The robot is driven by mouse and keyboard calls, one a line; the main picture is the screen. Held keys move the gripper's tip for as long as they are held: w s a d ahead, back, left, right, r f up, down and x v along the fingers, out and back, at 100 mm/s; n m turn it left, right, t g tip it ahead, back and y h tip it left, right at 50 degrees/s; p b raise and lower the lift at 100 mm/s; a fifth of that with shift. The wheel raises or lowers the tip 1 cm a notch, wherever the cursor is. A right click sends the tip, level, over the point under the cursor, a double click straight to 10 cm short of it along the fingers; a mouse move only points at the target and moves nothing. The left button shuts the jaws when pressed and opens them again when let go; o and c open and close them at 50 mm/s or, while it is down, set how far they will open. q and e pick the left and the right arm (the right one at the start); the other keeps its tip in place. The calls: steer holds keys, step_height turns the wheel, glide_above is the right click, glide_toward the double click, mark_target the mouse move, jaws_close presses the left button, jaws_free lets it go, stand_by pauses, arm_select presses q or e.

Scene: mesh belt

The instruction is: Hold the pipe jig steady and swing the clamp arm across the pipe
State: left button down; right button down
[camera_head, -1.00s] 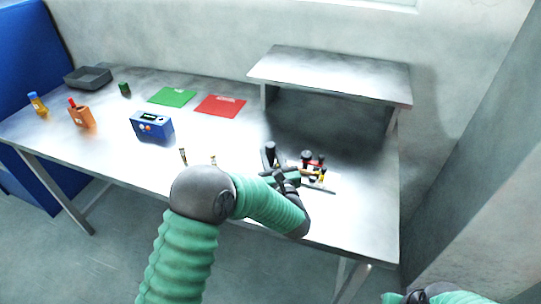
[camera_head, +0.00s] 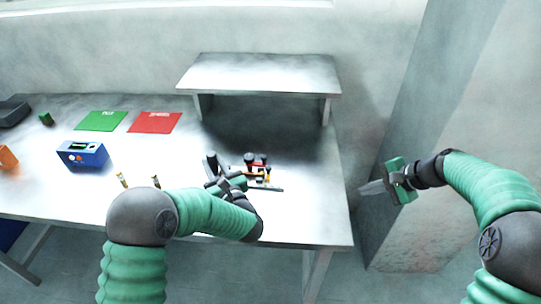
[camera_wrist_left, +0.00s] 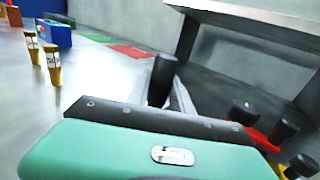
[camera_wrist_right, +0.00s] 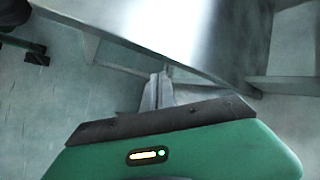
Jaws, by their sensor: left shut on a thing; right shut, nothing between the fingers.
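The pipe jig (camera_head: 268,188) lies near the front right of the metal table, with black-capped posts and red and yellow parts. My left gripper (camera_head: 226,181) is at its left end, shut on it; a thick black post (camera_head: 211,163) stands there. The left wrist view shows the black post (camera_wrist_left: 160,80) just beyond the gripper and the black, red and yellow parts (camera_wrist_left: 262,130) at the right. The grip point, the pipe and the clamp arm are hard to make out. My right gripper (camera_head: 368,188) is shut and empty, off the table's right edge; its fingertips (camera_wrist_right: 158,92) touch each other.
A raised metal shelf (camera_head: 258,75) stands behind the jig. A blue box (camera_head: 82,154), a green mat (camera_head: 101,120), a red mat (camera_head: 155,122) and two small brass-coloured pieces (camera_head: 122,180) are to the left. A grey wall block (camera_head: 410,120) rises behind my right gripper.

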mark_target(325, 180)
steer(key=w+a+n+y, duration=0.1)
steer(key=w+a+y, duration=0.1)
steer(key=a, duration=0.1)
steer(key=w+a+n+y, duration=0.1)
steer(key=w+a+y, duration=0.1)
steer(key=a, duration=0.2)
steer(key=w+a+n+y, duration=0.2)
steer(key=a, duration=0.2)
steer(key=shift+w+f, duration=0.1)
steer(key=w+a+r+n+y, duration=0.1)
steer(key=a, duration=0.1)
steer(key=w+a+n+t+y, duration=0.1)
steer(key=a+y, duration=0.1)
steer(key=w+a+r+t+y, duration=0.1)
steer(key=a, duration=0.1)
steer(key=shift+w+a+r+n, duration=0.1)
steer(key=shift+w+r+n, duration=0.2)
steer(key=shift+r+n, duration=0.1)
steer(key=shift+w+a+r+y, duration=0.1)
steer(key=shift+a+r+y, duration=0.05)
steer(key=shift+y, duration=0.25)
steer(key=shift+a, duration=0.1)
steer(key=x, duration=1)
steer(key=shift+w+a, duration=0.1)
steer(key=s, duration=0.3)
steer(key=shift+s, duration=0.55)
